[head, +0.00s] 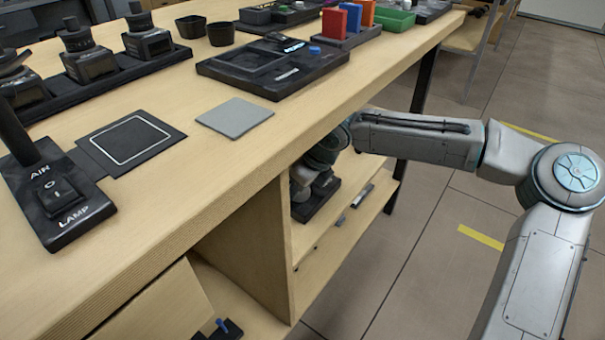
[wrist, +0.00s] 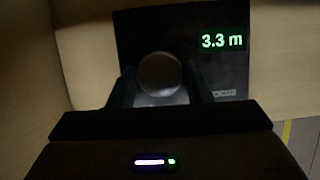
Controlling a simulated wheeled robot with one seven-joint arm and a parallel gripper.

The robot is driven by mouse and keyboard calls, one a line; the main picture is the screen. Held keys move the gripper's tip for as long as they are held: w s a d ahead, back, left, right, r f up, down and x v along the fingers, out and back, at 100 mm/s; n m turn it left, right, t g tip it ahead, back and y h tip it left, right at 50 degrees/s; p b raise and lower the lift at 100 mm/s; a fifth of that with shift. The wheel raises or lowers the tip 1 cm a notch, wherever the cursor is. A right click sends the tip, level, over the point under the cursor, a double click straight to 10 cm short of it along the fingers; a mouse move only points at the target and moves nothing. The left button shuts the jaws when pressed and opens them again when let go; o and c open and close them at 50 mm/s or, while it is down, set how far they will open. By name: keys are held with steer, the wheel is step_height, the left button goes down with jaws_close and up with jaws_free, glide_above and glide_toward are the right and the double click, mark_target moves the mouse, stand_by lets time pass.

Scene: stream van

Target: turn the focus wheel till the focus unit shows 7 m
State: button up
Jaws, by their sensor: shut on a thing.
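The focus unit (wrist: 228,72) is a dark box in the wrist view, and its green display (wrist: 222,41) reads 3.3 m. The focus wheel (wrist: 160,74) is a round grey knob on the unit's face. My gripper (wrist: 160,88) is shut on the wheel, with one finger on each side of it. In the head view the unit (head: 318,200) stands on a shelf under the bench, partly hidden by my arm. My fingertips and the display are hidden there.
The bench top (head: 200,190) overhangs the shelf (head: 340,235), and a wooden side panel (head: 262,235) stands to its left. A lamp switch (head: 58,198) and a grey pad (head: 235,117) are on top. The floor to the right is open.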

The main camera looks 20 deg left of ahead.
steer(key=shift+m, duration=0.7)
steer(key=o, duration=1)
steer(key=shift+r+p, duration=0.15)
steer(key=shift+p, duration=0.2)
steer(key=shift+s+d+r+t+p, duration=0.2)
steer(key=shift+r+t+p, duration=0.1)
steer(key=shift+r+p, duration=0.35)
steer(key=s+d+p, duration=0.4)
steer(key=s+d, duration=0.2)
steer(key=d, duration=0.4)
steer(key=shift+d+f, duration=0.25)
